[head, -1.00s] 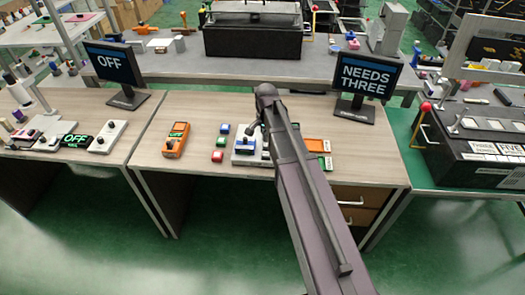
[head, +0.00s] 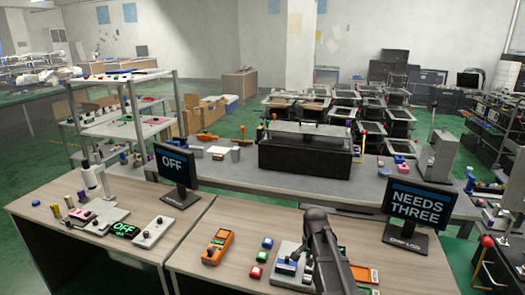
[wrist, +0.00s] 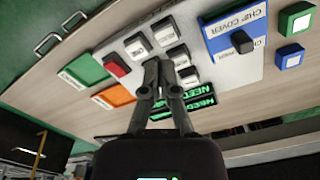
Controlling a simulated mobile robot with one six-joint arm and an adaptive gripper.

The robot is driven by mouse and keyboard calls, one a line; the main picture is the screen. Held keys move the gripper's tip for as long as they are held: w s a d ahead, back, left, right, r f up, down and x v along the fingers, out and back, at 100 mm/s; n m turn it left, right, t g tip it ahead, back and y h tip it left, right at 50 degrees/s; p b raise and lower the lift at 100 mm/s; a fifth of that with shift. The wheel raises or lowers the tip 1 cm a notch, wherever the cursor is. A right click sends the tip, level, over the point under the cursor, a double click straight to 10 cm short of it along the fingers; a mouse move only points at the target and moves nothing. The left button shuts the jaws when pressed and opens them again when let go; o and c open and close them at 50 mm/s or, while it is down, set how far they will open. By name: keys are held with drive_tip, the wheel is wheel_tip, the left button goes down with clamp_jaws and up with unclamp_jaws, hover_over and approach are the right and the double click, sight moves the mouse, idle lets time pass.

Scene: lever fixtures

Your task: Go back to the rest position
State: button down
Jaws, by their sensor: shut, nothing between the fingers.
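My gripper (wrist: 158,72) is shut and empty in the wrist view. Its fingertips are in front of a pale panel (wrist: 205,75) with several small grey-white labelled blocks; I cannot tell whether they touch it. A blue cover labelled "CHIP COVER" (wrist: 230,28) with a black knob is to the right, and a red block (wrist: 117,64) to the left. In the head view my arm (head: 325,250) reaches over this panel (head: 288,272) and partly hides it. The gripper's fingers are not clear there.
An orange handheld device (head: 217,247) and several small coloured blocks (head: 262,257) lie left of the panel. Monitors read "OFF" (head: 173,165) and "NEEDS THREE" (head: 418,205). A black box fixture (head: 305,158) stands on the grey bench behind. Bare wood shows between the device and the desk's left edge.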

drive_tip(key=s+a+n, duration=0.1)
drive_tip(key=s+n, duration=0.7)
drive_tip(key=s, duration=0.6)
drive_tip(key=shift+s+r+n+p, duration=0.3)
drive_tip(key=shift+s+r+p, duration=0.05)
drive_tip(key=shift+r, duration=0.05)
idle(1.3)
